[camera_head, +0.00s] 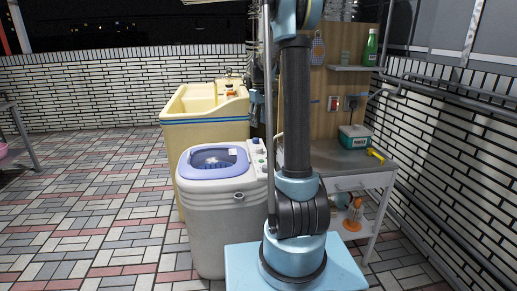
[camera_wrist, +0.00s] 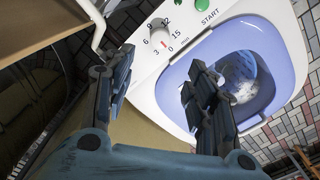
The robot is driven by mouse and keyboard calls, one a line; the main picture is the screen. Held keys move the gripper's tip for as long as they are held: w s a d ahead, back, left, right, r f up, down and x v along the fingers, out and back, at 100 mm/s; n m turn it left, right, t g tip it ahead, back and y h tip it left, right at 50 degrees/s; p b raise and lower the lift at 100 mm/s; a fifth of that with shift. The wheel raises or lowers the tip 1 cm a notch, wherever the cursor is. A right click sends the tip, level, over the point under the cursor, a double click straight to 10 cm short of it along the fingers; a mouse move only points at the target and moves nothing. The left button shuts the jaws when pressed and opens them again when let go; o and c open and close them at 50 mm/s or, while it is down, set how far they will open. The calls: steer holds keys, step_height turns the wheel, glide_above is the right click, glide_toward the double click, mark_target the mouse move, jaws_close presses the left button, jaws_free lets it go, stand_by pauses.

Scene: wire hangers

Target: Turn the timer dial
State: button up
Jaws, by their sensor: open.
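The timer dial (camera_wrist: 158,26) is a pale round knob on the white panel of a small washing machine, at the top of the wrist view. Numbers from 0 to 15 ring it, and a red mark (camera_wrist: 165,41) shows by the 0. My gripper (camera_wrist: 160,64) is open and empty, with its two dark fingers apart. In the wrist picture the fingertips lie below the dial, one to each side, with no visible contact. In the head view the washing machine (camera_head: 214,228) stands left of my arm; its dial is too small to make out clearly, and my gripper is not seen.
A green START button (camera_wrist: 203,4) is right of the dial. A yellow sink (camera_head: 200,104) stands behind the washer. A shelf table (camera_head: 362,180) with a teal box (camera_head: 354,137) stands right.

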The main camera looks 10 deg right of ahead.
mark_target(259, 147)
step_height(259, 147, down, 14)
steer(key=shift+f, duration=0.1)
stand_by(0.4)
steer(key=c, duration=1.1)
